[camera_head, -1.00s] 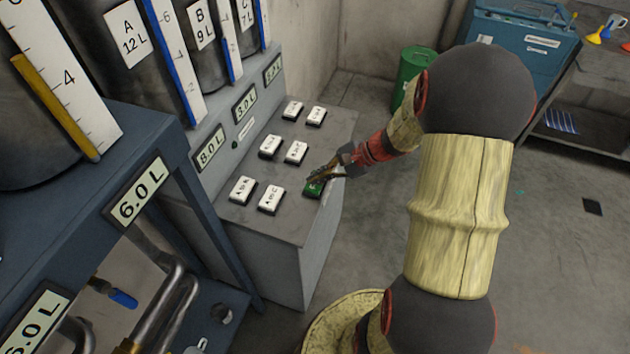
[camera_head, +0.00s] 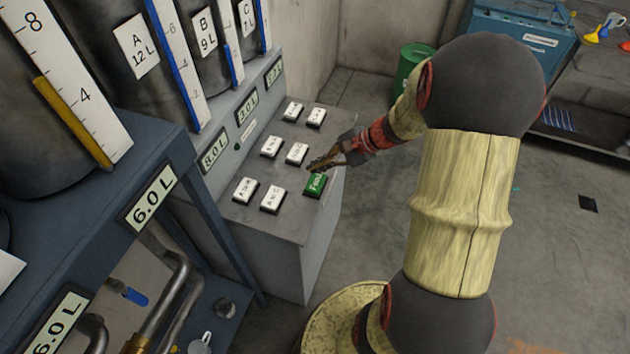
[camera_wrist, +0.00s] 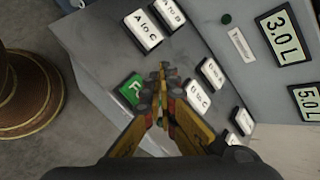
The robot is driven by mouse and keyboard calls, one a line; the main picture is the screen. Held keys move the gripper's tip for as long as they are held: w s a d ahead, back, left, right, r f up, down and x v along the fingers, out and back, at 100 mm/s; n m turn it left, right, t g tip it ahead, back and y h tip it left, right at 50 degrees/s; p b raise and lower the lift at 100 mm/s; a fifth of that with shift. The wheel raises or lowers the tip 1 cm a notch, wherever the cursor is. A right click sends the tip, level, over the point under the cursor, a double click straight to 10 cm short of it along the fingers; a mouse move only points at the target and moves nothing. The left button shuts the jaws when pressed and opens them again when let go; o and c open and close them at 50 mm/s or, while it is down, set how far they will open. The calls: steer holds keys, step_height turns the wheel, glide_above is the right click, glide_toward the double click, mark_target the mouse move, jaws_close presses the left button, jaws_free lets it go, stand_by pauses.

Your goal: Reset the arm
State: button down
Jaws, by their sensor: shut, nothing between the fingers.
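My gripper (camera_head: 312,167) is shut and empty above the button panel (camera_head: 235,211), just beyond the green button (camera_head: 315,184). In the wrist view my gripper (camera_wrist: 162,72) points at the panel, with the green button (camera_wrist: 131,88) left of the fingertips. The green button is uncovered in the head view, and its label is only partly readable. Several white buttons with letter labels sit beside it, among them one at the front (camera_head: 272,199) and one close to the fingertips (camera_head: 296,153).
A blue frame (camera_head: 215,235) with 6.0 L displays is at left. A green bin (camera_head: 410,62) and a side table (camera_head: 590,75) stand at the back. Floor at right is mostly clear.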

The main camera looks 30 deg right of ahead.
steer(key=s+a+r+n+g+h, duration=0.2)
steer(key=s+n, duration=0.2)
steer(key=s, duration=0.2)
steer(key=s+a+r+n+g+h, duration=0.1)
steer(key=s+a+n+g, duration=0.15)
steer(key=s, duration=0.35)
steer(key=s+a+r+n+t+h, duration=0.2)
steer(key=s+a+r+n, duration=0.1)
steer(key=r, duration=0.5)
steer(key=s+a+r+n+t+h, duration=0.2)
steer(key=s+a+r+n, duration=0.1)
steer(key=a+r+n, duration=0.3)
step_height(320, 180, up, 2)
steer(key=shift+a+n, duration=0.15)
steer(key=shift+n, duration=0.6)
steer(key=shift+s+a, duration=0.1)
